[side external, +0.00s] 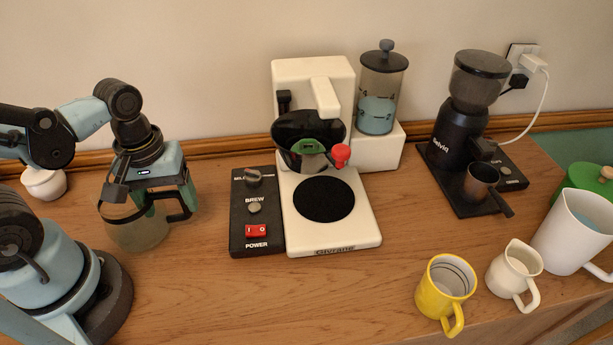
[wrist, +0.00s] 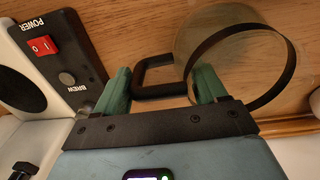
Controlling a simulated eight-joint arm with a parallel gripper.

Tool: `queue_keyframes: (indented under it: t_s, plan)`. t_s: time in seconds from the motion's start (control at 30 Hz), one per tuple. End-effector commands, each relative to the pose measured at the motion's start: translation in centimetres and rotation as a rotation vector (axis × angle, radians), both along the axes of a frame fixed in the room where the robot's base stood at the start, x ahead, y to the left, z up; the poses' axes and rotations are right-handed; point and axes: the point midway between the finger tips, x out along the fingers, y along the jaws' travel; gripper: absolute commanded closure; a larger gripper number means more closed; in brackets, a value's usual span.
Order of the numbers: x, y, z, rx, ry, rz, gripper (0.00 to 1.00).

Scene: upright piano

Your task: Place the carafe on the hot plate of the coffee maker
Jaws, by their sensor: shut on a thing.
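The glass carafe (side external: 137,232) with a dark band and black handle (side external: 181,206) is upright at the left of the side view. My gripper (side external: 168,203) is shut on its handle, with green fingers on either side. In the wrist view the handle (wrist: 155,92) lies between the fingers (wrist: 163,84) and the carafe (wrist: 240,62) is beyond them. I cannot tell whether its base touches the table. The white coffee maker (side external: 362,232) stands to the right, with its black round hot plate (side external: 323,199) bare below the dark filter basket (side external: 306,140).
The black switch panel (side external: 256,225) lies between carafe and hot plate. A red knob (side external: 341,153) juts from the basket. A grinder (side external: 455,130), yellow mug (side external: 443,285) and white jugs (side external: 512,270) stand right. A small white pot (side external: 44,182) is behind the carafe. The front-middle wood is clear.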

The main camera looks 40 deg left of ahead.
Motion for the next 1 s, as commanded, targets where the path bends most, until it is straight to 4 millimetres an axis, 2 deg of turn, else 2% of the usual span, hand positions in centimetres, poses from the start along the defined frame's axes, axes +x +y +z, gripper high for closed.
queue_keyframes:
  t_s: [0.33, 0.37, 0.5, 0.83, 1.0]
  plan:
    - [0.02, 0.01, -0.35, 0.000, 0.000, 0.000, 0.78]
    - [0.02, 0.01, -0.32, 0.000, 0.000, 0.000, 0.24]
    - [0.01, 0.01, -0.31, 0.000, 0.000, 0.000, 0.03]
    - [0.00, 0.00, -0.22, 0.000, 0.000, 0.000, 0.03]
    - [0.00, 0.02, 0.47, 0.000, 0.000, 0.000, 0.03]
